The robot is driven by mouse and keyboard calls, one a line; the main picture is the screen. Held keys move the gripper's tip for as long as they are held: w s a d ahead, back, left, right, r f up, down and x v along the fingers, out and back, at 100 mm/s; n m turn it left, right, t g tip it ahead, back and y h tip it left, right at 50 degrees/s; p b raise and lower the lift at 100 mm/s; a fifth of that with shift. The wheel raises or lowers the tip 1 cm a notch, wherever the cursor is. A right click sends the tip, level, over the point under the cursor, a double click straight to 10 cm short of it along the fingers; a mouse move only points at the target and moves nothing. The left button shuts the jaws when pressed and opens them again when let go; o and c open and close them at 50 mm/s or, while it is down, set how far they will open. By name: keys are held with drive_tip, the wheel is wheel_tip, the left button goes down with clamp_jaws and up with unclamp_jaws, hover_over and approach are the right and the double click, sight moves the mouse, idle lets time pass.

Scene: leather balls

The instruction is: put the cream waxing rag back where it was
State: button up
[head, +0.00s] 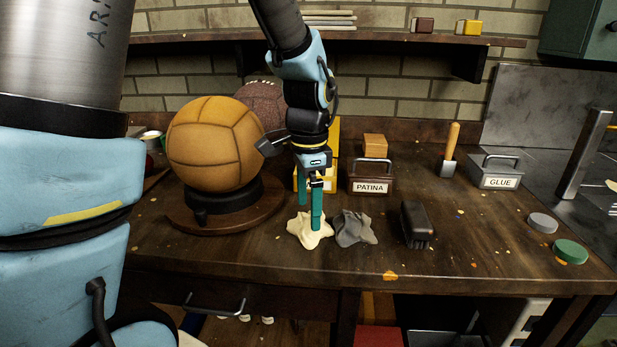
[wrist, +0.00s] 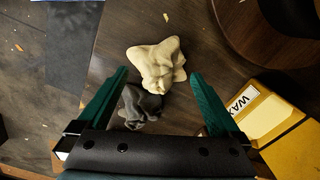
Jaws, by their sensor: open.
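The cream waxing rag (head: 302,232) lies crumpled on the dark wooden bench, left of a grey rag (head: 354,228). In the wrist view the cream rag (wrist: 157,62) sits just beyond and between the fingertips, with the grey rag (wrist: 140,105) nearer the palm side. My gripper (head: 310,205) points down over the cream rag, its teal fingers apart. In the wrist view my gripper (wrist: 158,75) is open with nothing clamped. One finger hides part of the cream rag in the head view.
A tan leather ball (head: 215,143) rests on a round stand (head: 220,215) at left. A yellow WAX box (wrist: 270,115) and a PATINA box (head: 370,178) stand behind. A dark brush (head: 415,225) lies right of the grey rag. A GLUE box (head: 495,172) is farther right. The front-right bench is mostly clear.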

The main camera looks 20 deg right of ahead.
sight(309, 211)
wheel_tip(309, 211, up, 9)
drive_tip(key=shift+f, duration=0.2)
drive_tip(key=shift+s, duration=0.1)
idle(0.4)
